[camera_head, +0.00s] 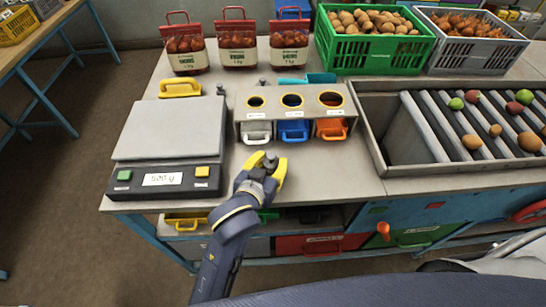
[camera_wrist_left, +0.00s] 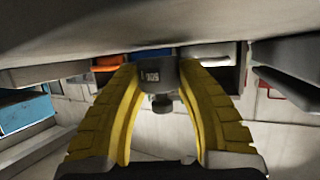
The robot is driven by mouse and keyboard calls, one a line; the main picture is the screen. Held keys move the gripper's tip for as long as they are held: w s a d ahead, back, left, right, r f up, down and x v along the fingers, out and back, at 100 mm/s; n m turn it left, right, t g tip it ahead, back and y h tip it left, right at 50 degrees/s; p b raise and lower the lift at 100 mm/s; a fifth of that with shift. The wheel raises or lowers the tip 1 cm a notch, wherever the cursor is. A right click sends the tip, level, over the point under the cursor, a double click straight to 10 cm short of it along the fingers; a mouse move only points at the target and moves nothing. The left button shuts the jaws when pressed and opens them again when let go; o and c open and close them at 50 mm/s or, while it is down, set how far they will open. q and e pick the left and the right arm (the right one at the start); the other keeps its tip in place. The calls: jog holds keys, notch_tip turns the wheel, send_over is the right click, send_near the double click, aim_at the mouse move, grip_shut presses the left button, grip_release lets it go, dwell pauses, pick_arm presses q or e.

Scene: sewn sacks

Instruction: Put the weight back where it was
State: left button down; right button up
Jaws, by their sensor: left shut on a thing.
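My left gripper (camera_head: 266,166) is in front of the three-drawer box, over the bench's front part. In the left wrist view its yellow fingers (camera_wrist_left: 165,100) are closed around a dark grey weight (camera_wrist_left: 157,74) with a small pale marking, too small to read surely. In the head view the weight is mostly hidden by the fingers. The scale (camera_head: 168,130) stands to the left of my gripper with a bare plate; its display digits are blurred. Two small dark objects, possibly weights, stand behind: one (camera_head: 220,89) by the plate's back right corner, one (camera_head: 261,84) behind the box. My right gripper is out of view.
The box (camera_head: 242,103) has three round holes and grey, blue and orange drawers. A yellow-handled item (camera_head: 180,88) and a teal scoop (camera_head: 308,79) lie behind. Sacks (camera_head: 238,52) and crates (camera_head: 372,48) line the back. A roller tray (camera_head: 380,158) is at right.

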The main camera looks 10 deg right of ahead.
pick_arm(q)
jog(key=shift+f, duration=0.4)
jog(key=shift+f, duration=0.15)
jog(key=c, duration=0.9)
grip_release()
jog(key=shift+f, duration=0.1)
